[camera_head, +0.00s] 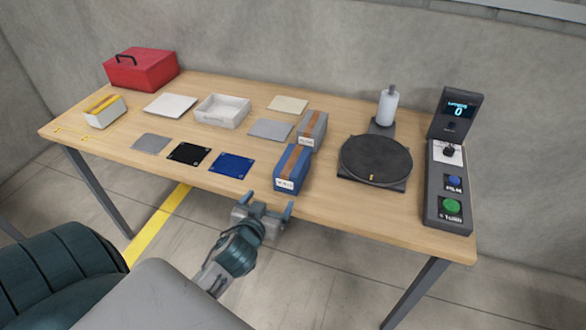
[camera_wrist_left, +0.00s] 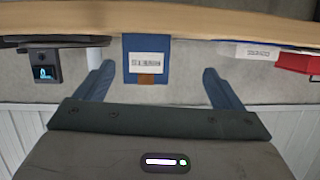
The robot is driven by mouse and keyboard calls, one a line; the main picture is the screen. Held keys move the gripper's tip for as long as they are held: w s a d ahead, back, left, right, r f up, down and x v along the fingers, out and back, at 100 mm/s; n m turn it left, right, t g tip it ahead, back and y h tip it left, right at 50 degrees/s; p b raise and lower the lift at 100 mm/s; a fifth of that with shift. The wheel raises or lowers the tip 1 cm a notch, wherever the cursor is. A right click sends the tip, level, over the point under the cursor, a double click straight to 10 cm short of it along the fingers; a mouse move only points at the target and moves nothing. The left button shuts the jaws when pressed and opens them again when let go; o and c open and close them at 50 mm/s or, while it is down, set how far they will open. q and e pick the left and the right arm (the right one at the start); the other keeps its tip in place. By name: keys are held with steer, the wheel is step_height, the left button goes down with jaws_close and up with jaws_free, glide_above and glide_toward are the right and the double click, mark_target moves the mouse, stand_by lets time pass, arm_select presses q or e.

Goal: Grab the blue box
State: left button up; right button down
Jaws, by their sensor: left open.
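The blue box (camera_head: 288,170) stands upright near the front edge of the table, with a brown stripe over its top and a white label on its front face. It also shows in the left wrist view (camera_wrist_left: 131,70), which is upside down, with its label facing the camera. My left gripper (camera_head: 269,202) is open and empty, just off the table's front edge and short of the box. In the left wrist view the box appears between the two spread fingers (camera_wrist_left: 159,70), apart from both. My right gripper is not in view.
A grey box (camera_head: 313,131) with a brown stripe stands just behind the blue box. A blue mat (camera_head: 231,166) lies to its left and a black turntable (camera_head: 375,160) stands to its right. A control panel (camera_head: 435,205) is at the table's right end.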

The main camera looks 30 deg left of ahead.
mark_target(282, 178)
arm_select(q)
steer(key=w+r+t, duration=0.1)
steer(key=w+r, duration=0.1)
steer(key=shift+w+t, duration=0.35)
steer(key=shift+t, duration=0.05)
steer(key=shift+h, duration=0.3)
steer(key=p+x, duration=0.1)
steer(key=x, duration=0.4)
steer(key=shift+w+r, duration=0.1)
steer(key=shift+w, duration=0.1)
steer(key=p+x, duration=0.1)
steer(key=x, duration=0.2)
steer(key=p+x, duration=0.1)
steer(key=shift+w+d+r+p, duration=0.2)
steer(key=shift+w+d+p, duration=0.1)
steer(key=shift+w, duration=0.15)
steer(key=shift+w+a+f, duration=0.1)
steer(key=shift+w+a, duration=0.05)
steer(key=shift+w, duration=0.1)
steer(key=shift+s, duration=0.1)
steer(key=shift+c, duration=0.9)
steer(key=c, duration=1.1)
steer(key=shift+c, duration=1)
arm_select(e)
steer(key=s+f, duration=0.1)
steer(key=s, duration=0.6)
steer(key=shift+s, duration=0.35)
